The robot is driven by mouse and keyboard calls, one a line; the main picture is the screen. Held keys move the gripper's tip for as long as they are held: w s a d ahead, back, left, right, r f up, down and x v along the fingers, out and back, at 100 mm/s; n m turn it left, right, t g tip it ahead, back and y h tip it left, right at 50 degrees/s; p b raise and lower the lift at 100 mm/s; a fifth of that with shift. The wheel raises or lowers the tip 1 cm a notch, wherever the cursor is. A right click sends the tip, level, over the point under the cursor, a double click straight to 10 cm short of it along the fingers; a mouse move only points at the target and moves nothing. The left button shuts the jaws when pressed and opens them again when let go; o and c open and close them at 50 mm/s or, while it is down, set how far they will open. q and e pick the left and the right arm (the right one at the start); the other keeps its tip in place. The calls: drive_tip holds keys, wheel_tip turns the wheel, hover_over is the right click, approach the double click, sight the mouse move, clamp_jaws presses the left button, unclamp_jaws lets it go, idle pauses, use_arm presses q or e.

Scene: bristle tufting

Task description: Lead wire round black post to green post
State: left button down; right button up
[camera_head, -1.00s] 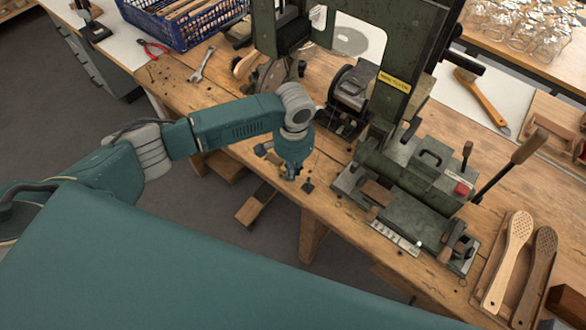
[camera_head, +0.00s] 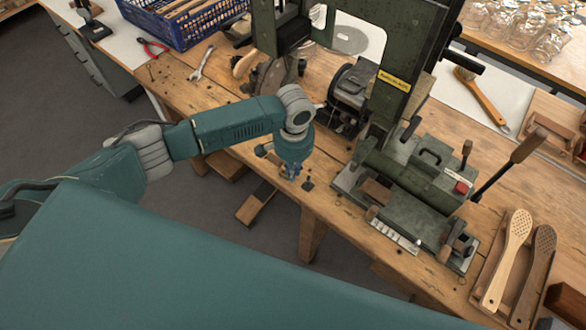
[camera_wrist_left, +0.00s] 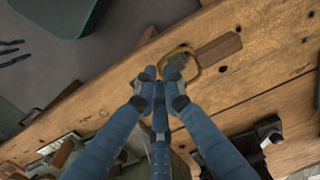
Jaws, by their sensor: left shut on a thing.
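My left gripper (camera_head: 291,174) is low over the front edge of the wooden workbench, left of the green machine. In the left wrist view its blue fingers (camera_wrist_left: 159,82) are drawn together at a brass-coloured loop (camera_wrist_left: 197,66) with a flat brown wooden handle (camera_wrist_left: 219,48). The fingers hide part of the loop and appear shut on it. I cannot make out a thin wire, nor tell a black post or a green post apart from the machine parts. My right gripper is in neither view.
The green machine (camera_head: 425,172) with levers stands right of my left gripper. Wooden brush bodies (camera_head: 508,262) lie at the right. A wrench (camera_head: 201,63), red pliers (camera_head: 152,49) and a blue crate (camera_head: 190,38) are further back left.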

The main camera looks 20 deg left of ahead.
use_arm(q)
drive_tip(key=shift+f, duration=0.3)
